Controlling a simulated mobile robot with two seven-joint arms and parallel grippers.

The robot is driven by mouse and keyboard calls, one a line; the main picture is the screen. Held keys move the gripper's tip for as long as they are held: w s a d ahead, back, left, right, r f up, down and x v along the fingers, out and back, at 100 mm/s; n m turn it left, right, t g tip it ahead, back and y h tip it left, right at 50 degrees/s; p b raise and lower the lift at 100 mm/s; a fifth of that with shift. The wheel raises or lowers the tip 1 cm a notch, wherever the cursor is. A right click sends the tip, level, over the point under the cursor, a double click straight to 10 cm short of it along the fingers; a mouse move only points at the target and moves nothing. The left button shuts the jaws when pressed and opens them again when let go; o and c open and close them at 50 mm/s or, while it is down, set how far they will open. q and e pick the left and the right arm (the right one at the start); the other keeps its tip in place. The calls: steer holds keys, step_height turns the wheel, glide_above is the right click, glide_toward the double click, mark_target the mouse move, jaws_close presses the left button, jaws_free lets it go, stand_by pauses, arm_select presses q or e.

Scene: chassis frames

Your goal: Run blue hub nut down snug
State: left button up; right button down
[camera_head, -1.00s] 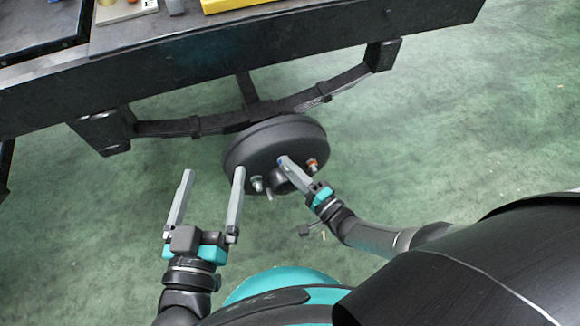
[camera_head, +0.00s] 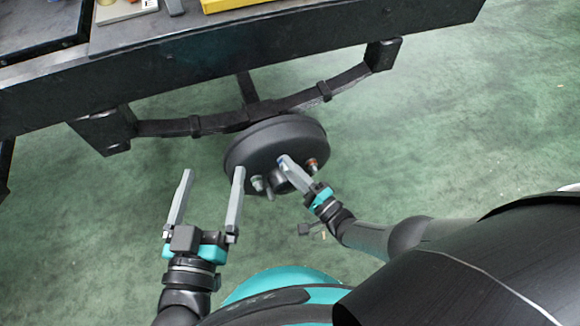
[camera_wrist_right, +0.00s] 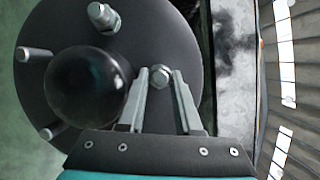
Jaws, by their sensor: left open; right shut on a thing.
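The dark round hub drum (camera_head: 262,140) hangs below the black chassis frame, with studs and a central cap (camera_wrist_right: 88,85) on its face. My right gripper (camera_head: 284,160) has its fingers at the drum face. In the right wrist view its fingertips (camera_wrist_right: 162,78) close around a hex nut (camera_wrist_right: 160,75) on a stud; the nut looks pale grey there. A small blue patch shows at the fingertips in the head view; the fingers hide most of it. How far the nut is seated cannot be told. My left gripper (camera_head: 212,180) is open and empty, left of the drum.
A silver nut (camera_head: 257,183) and an orange-toned nut (camera_head: 312,165) sit on other studs. Bare studs (camera_wrist_right: 38,54) show in the wrist view. A leaf spring (camera_head: 180,127) runs behind the drum. The green floor (camera_head: 470,130) is clear at right.

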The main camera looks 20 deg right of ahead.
steer(key=c, duration=0.6)
jaws_free()
steer(key=shift+s+n, duration=0.1)
steer(key=shift+n, duration=0.3)
